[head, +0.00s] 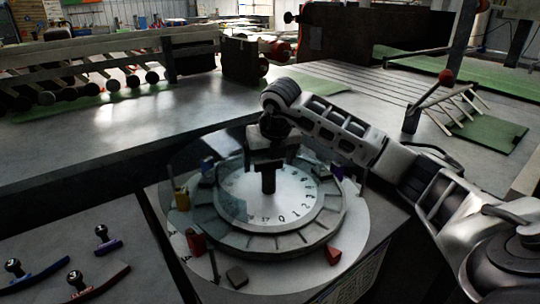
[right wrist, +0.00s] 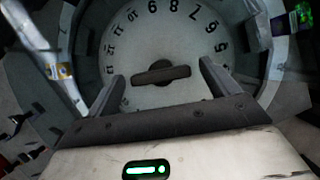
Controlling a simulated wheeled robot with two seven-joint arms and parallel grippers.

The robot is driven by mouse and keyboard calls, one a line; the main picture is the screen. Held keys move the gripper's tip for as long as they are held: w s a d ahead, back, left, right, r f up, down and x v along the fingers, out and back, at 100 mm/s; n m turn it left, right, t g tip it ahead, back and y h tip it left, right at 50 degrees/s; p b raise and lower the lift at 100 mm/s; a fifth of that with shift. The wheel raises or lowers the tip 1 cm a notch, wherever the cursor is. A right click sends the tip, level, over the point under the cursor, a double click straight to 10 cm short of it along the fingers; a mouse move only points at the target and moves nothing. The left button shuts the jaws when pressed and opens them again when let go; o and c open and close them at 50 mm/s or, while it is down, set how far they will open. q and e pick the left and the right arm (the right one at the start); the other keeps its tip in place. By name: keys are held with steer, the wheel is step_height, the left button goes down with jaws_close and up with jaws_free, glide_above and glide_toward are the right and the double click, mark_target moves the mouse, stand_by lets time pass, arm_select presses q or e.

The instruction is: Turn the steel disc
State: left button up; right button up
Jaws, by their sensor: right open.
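The steel disc (head: 252,187) lies flat in the middle of the head view, pale grey with dark numbers around its edge. A ring of grey segments (head: 237,231) surrounds it. In the right wrist view the disc (right wrist: 128,48) fills the upper middle, with a dark bar-shaped knob (right wrist: 161,73) at its centre. My right gripper (head: 268,184) points down over the disc's centre. In the right wrist view its two fingers (right wrist: 161,70) are apart, one on each side of the knob, with gaps to it. Whether the fingertips reach knob height is unclear. My left gripper is not in view.
Several knobbed hand tools (head: 103,234) lie on the left table. A large grey table (head: 110,125) stretches behind.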

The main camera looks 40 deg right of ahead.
steer(key=v, duration=1.6)
stand_by(1.0)
